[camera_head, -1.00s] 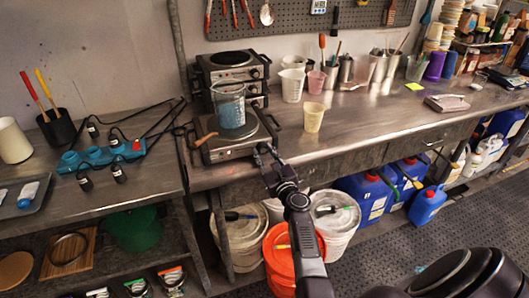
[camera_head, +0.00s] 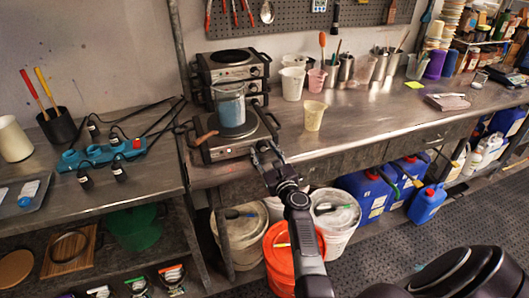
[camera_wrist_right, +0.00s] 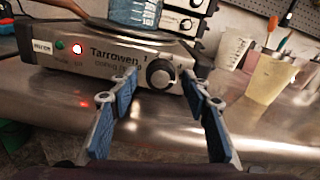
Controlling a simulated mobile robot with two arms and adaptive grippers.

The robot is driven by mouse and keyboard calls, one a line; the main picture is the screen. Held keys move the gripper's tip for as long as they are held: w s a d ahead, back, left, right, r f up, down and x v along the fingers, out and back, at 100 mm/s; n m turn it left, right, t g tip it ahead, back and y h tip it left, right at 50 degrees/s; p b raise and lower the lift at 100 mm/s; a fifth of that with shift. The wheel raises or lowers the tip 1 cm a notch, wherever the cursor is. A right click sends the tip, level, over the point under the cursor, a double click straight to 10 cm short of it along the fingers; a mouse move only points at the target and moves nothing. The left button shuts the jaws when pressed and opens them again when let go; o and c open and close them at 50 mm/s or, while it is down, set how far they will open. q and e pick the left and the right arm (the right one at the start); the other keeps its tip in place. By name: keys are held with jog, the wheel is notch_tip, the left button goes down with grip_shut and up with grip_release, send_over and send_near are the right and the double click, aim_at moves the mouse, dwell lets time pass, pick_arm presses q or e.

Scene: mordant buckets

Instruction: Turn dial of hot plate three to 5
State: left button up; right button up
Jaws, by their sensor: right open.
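The front hot plate (camera_head: 222,153) stands on the steel bench with a beaker of blue liquid (camera_head: 231,110) on top. In the right wrist view its front panel (camera_wrist_right: 85,56) reads "Tarrowen", with a lit red lamp (camera_wrist_right: 77,48) and a black round dial (camera_wrist_right: 160,73). My right gripper (camera_head: 266,150) is in front of the dial side of this plate. In the wrist view its two blue-padded fingers (camera_wrist_right: 161,86) are open, one on each side of the dial. Contact and the dial's setting cannot be told. No number three shows on the plate. My left gripper is out of view.
Two more hot plates (camera_head: 232,66) are stacked behind the front one. A cream cup (camera_head: 313,116) stands to the right on open bench. A blue power strip (camera_head: 100,155) with cables lies to the left. Lidded buckets (camera_head: 240,235) stand below.

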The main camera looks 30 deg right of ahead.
jog(key=v, duration=1.2)
dwell(0.3)
jog(key=s+a+f+n+g+y, duration=0.25)
jog(key=a+f+n, duration=0.3)
jog(key=f, duration=0.55)
jog(key=s+a+f+n+g+y, duration=0.1)
jog(key=a+f+n+g, duration=0.35)
jog(key=f, duration=0.65)
jog(key=s+a+f+n+g+y, duration=0.1)
jog(key=s+a+f+n, duration=0.2)
jog(key=s+f+n, duration=0.3)
jog(key=s+a+f+n+g, duration=0.1)
jog(key=s+a+f+n, duration=0.3)
jog(key=f, duration=0.5)
jog(key=s+f+n+g, duration=0.2)
jog(key=s+f+n, duration=0.3)
jog(key=s, duration=0.7)
jog(key=s+f+n+g, duration=0.3)
jog(key=s+f+n, duration=0.3)
jog(key=s, duration=0.5)
jog(key=s+f+n+g, duration=0.2)
jog(key=s+f+n, duration=0.3)
jog(key=s+n, duration=0.3)
jog(key=s, duration=0.4)
jog(key=shift+s+f+g, duration=0.2)
jog(key=shift+s+g, duration=0.1)
jog(key=shift+s, duration=0.05)
